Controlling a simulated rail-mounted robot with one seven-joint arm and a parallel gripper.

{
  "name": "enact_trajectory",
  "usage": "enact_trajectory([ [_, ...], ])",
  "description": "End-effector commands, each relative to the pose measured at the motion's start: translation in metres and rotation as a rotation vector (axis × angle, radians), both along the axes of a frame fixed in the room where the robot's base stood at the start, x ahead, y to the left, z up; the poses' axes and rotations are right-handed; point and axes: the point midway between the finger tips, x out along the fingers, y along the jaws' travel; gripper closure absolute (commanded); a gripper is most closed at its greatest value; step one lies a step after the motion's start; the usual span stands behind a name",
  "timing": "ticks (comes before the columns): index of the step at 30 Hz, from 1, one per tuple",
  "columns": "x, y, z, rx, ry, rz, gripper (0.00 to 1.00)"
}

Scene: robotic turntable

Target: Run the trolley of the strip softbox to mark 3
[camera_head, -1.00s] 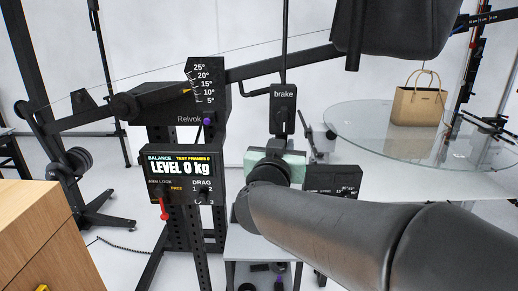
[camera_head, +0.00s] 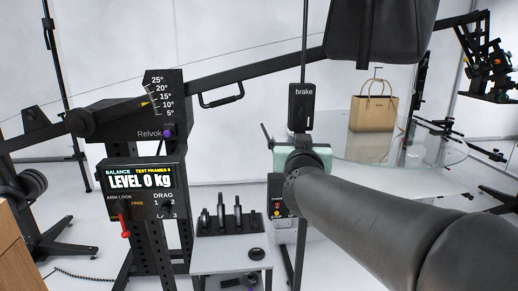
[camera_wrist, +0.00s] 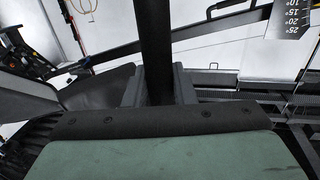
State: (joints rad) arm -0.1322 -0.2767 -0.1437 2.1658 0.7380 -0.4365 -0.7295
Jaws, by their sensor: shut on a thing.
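A dark hanging pole (camera_head: 304,45) carries a black box labelled "brake" (camera_head: 302,107). My gripper (camera_head: 303,155) is at the pole just below this box, mostly hidden behind my wrist in the head view. In the wrist view, my gripper (camera_wrist: 158,88) has its two grey fingers shut around the dark pole (camera_wrist: 155,45). A dark fabric body (camera_head: 375,30), likely the softbox, hangs from the sloping boom (camera_head: 270,67), partly out of frame at the top. The trolley itself and any numbered marks along its track cannot be made out.
A stand with a balance display (camera_head: 145,185) reading "LEVEL 0 kg" is at left. An angle scale (camera_head: 160,92) sits above it. A tan handbag (camera_head: 373,113) stands on a round glass turntable (camera_head: 420,148) at right. A small table (camera_head: 230,258) holds dark items below.

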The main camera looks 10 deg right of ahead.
Motion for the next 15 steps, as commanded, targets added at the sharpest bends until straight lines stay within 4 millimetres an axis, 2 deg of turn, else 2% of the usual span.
enact_trajectory([
  [3, -0.0007, -0.0057, -0.0016, 0.001, 0.003, -0.006, 1.00],
  [13, -0.0007, -0.0064, -0.0012, 0.001, 0.003, -0.006, 1.00],
  [14, -0.0007, -0.0064, -0.0012, 0.001, 0.003, -0.006, 0.74],
  [15, -0.0007, -0.0063, -0.0011, 0.001, 0.003, -0.006, 0.63],
])
